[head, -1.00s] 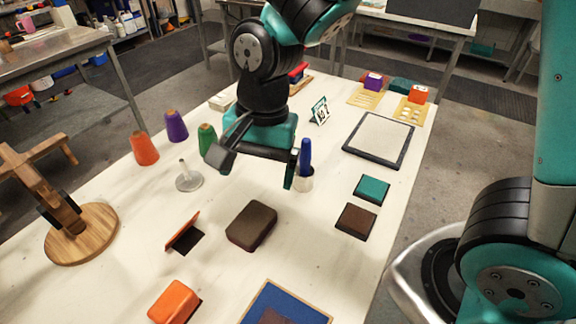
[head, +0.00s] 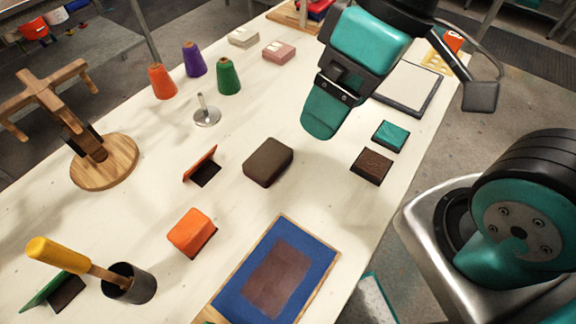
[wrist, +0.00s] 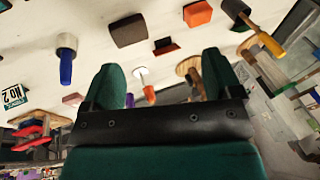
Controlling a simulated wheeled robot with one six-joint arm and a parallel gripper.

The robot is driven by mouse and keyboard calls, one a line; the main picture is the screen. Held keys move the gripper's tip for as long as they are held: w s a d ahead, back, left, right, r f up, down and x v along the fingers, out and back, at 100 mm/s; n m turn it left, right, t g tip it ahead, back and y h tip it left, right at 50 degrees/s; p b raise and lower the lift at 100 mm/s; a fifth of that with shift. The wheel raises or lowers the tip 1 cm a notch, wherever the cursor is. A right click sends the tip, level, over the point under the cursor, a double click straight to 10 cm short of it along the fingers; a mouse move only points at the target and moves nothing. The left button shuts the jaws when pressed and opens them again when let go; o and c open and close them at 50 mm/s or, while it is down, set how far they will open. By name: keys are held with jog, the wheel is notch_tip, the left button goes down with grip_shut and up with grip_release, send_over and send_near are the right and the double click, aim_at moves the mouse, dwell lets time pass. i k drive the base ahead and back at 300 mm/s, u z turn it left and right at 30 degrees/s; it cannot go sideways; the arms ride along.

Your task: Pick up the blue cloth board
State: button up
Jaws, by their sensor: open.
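The blue cloth board (head: 319,250) lies flat on the table near the bottom middle of the head view. It has a light wooden edge and a brown rectangle in its middle. I do not see it in the wrist view. My gripper (head: 328,118) is above the table, well beyond the board, with one finger mostly hiding the other. In the wrist view, my gripper (wrist: 163,80) has two teal fingers standing wide apart, with nothing held between them.
A dark brown block (head: 268,162) and an orange block (head: 192,232) lie near the board. A yellow-handled tool (head: 62,257) stands in a dark cup (head: 138,288) at the lower left. A wooden stand (head: 104,165) is farther left.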

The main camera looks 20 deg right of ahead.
aim_at(278, 280)
jog(key=k, duration=0.75)
jog(key=u, duration=0.65)
jog(key=i, duration=0.45)
jog(key=u, duration=0.5)
jog(key=k, duration=1.15)
jog(key=z, duration=0.05)
jog(key=i, duration=0.5)
jog(key=u, duration=0.05)
